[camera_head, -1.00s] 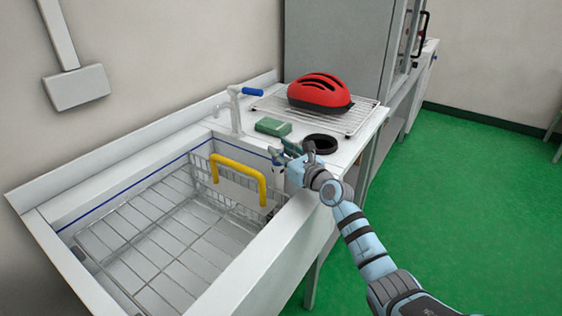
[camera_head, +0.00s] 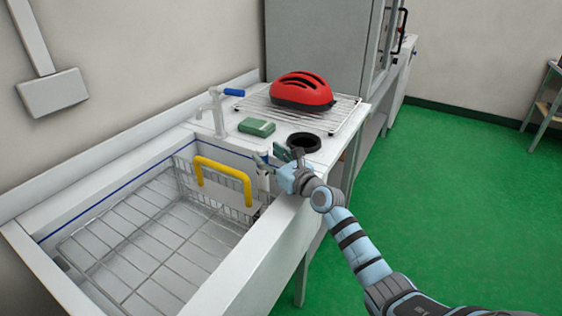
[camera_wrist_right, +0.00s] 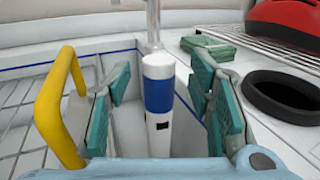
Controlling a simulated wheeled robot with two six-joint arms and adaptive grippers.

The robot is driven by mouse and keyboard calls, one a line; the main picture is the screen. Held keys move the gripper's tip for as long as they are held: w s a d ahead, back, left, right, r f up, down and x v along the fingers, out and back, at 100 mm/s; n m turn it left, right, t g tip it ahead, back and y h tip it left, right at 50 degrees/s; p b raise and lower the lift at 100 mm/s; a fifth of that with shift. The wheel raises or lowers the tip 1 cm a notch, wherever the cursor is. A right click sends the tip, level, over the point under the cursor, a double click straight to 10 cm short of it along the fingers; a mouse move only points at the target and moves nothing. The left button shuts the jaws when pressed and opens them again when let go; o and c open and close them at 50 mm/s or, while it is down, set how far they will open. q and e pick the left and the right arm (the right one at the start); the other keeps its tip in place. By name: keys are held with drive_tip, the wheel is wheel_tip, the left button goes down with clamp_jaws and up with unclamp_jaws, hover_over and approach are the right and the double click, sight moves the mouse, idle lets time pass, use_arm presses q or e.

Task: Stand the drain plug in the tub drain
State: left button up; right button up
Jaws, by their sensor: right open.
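A white upright tube with a blue band, which looks like the drain plug, stands in the right wrist view (camera_wrist_right: 158,100). The tube's foot is hidden. The white tub (camera_head: 272,235) holds a wire basket (camera_head: 135,240) with a yellow handle (camera_head: 222,168). I cannot make out a drain opening. My left gripper is out of view.
A tap (camera_head: 217,112) with a blue lever stands behind the tub.

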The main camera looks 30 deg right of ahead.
drive_tip(key=s+p, duration=0.1)
drive_tip(key=s, duration=0.2)
drive_tip(key=s+d+p, duration=0.1)
drive_tip(key=s+p, duration=0.1)
drive_tip(key=s, duration=0.1)
drive_tip(key=s+p, duration=0.1)
drive_tip(key=s, duration=0.3)
drive_tip(key=shift+d+r, duration=0.15)
drive_tip(key=shift+r, duration=0.1)
drive_tip(key=shift+f, duration=0.1)
